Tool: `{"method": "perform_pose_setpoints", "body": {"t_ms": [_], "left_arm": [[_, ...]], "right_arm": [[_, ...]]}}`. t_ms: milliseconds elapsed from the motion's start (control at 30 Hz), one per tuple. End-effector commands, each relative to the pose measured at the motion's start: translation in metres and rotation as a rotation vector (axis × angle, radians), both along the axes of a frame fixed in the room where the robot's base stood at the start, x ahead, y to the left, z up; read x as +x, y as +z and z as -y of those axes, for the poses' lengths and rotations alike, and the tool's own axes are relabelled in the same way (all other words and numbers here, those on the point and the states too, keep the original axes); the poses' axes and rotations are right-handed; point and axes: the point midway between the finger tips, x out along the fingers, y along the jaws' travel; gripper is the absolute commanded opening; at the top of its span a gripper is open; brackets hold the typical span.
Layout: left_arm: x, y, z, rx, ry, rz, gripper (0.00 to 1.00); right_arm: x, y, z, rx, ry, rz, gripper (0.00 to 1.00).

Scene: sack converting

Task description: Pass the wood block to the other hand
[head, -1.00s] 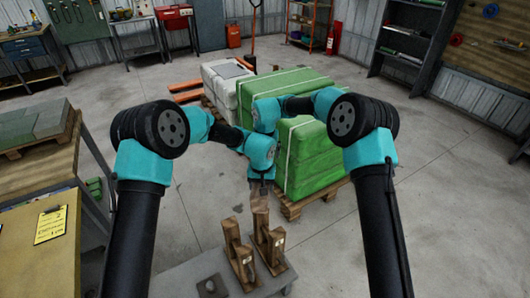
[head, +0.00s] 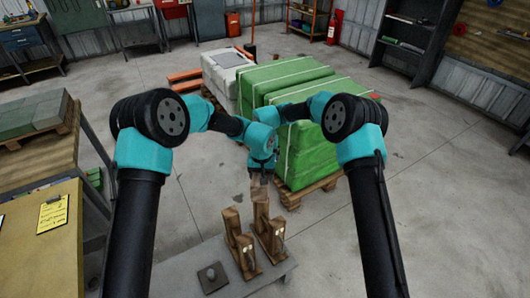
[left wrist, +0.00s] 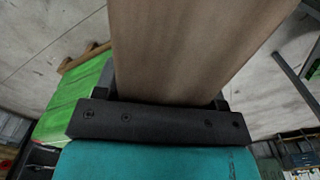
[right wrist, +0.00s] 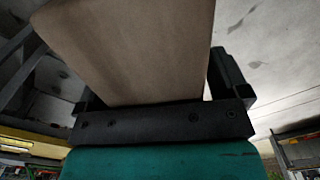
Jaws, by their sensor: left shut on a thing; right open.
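The wood block (left wrist: 190,45) is a plain brown piece held upright between the jaws of my left gripper (left wrist: 163,100), which is shut on it. The block (right wrist: 125,45) also lies between the fingers of my right gripper (right wrist: 158,97). That gripper is open, with a visible gap between the block and its right-hand finger. In the head view both grippers meet close together in front of the green stack, above the wooden stands, and their fingers are mostly hidden by the teal wrists. Little of the block shows there.
Wooden stands (head: 238,240) and a dark square piece (head: 212,277) are on a grey table (head: 182,275) below the grippers. A stack of green sacks (head: 318,155) on a pallet stands just behind. A yellow-topped bench (head: 38,262) is at left. Open floor lies at right.

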Motion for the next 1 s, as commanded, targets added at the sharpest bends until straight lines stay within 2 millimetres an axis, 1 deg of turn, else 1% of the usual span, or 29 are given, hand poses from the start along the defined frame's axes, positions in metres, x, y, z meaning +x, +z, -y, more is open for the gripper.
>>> {"method": "perform_pose_setpoints", "body": {"t_ms": [200, 1000], "left_arm": [[0.0007, 0.0012, 0.0002, -0.001, 0.0, 0.002, 0.12], [0.0007, 0.0011, 0.0, -0.001, 0.001, 0.002, 0.12]], "right_arm": [[0.0, -0.0002, 0.0001, 0.0, 0.0, 0.0, 0.94], [0.0, 0.0, 0.0002, 0.0, 0.0, 0.0, 0.17]]}}
